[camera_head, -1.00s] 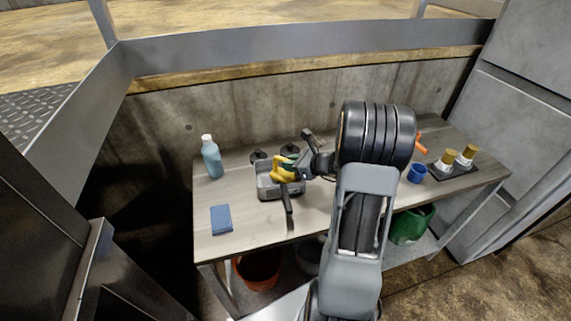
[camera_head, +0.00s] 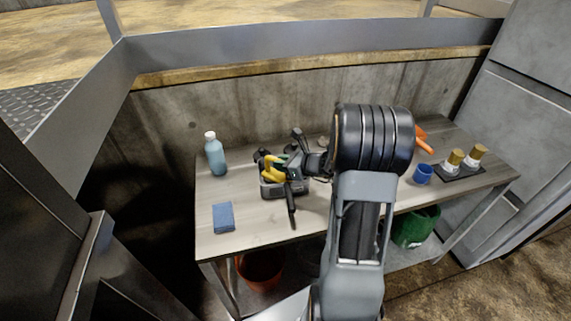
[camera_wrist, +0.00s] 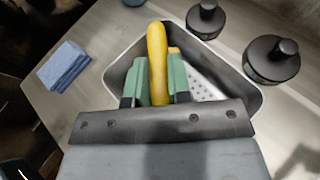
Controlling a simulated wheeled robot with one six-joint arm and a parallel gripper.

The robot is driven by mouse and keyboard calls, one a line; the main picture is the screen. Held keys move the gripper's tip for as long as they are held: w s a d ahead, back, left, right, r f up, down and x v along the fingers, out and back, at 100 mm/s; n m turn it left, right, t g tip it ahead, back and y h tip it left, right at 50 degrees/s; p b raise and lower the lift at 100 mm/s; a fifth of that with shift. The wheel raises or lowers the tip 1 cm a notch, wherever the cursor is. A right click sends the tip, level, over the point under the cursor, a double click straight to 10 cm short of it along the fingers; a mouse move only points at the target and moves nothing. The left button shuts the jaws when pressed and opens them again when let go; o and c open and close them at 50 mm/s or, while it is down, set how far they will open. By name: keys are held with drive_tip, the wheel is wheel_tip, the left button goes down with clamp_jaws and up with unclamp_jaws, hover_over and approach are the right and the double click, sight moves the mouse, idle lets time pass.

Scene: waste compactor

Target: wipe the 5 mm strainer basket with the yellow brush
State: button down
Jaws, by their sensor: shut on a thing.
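The yellow brush (camera_wrist: 157,55) is held between the green-padded fingers of my gripper (camera_wrist: 160,80). Its yellow part also shows in the head view (camera_head: 271,170). The metal strainer basket (camera_wrist: 124,62), with a perforated floor, lies below the gripper. In the head view the basket (camera_head: 268,189) is on the bench, largely covered by my gripper (camera_head: 279,167), and a dark bar sticks out toward the front. The brush's lower end is hidden behind the gripper, so I cannot tell whether it touches the basket. No hole-size marking is readable.
Two black round knobbed objects (camera_wrist: 206,19) (camera_wrist: 271,60) stand close behind the basket. A blue cloth or sponge (camera_head: 223,217) and a blue bottle (camera_head: 215,154) are to the left. A blue cup (camera_head: 422,174) and a dark tray with gold-topped items (camera_head: 460,169) stand right.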

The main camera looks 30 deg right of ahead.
drive_tip(key=shift+w+d+f, duration=0.15)
drive_tip(key=shift+w+f, duration=0.05)
drive_tip(key=shift+f, duration=0.05)
drive_tip(key=d, duration=0.2)
drive_tip(key=s+d, duration=0.1)
drive_tip(key=d, duration=0.1)
drive_tip(key=shift+r+p, duration=0.25)
drive_tip(key=shift+p, duration=0.1)
drive_tip(key=shift+a, duration=0.15)
drive_tip(key=shift+w+a+r+b, duration=0.1)
drive_tip(key=shift+w+a+b, duration=0.2)
drive_tip(key=shift+a, duration=0.65)
drive_tip(key=shift+w+a+r+b, duration=0.1)
drive_tip(key=shift+w+a, duration=0.3)
drive_tip(key=shift+a, duration=0.55)
drive_tip(key=shift+r, duration=0.15)
drive_tip(key=shift+r+p, duration=2.35)
drive_tip(key=shift+r, duration=0.55)
drive_tip(key=shift+r, duration=0.1)
drive_tip(key=shift+r+p, duration=1.1)
drive_tip(key=shift+r, duration=0.3)
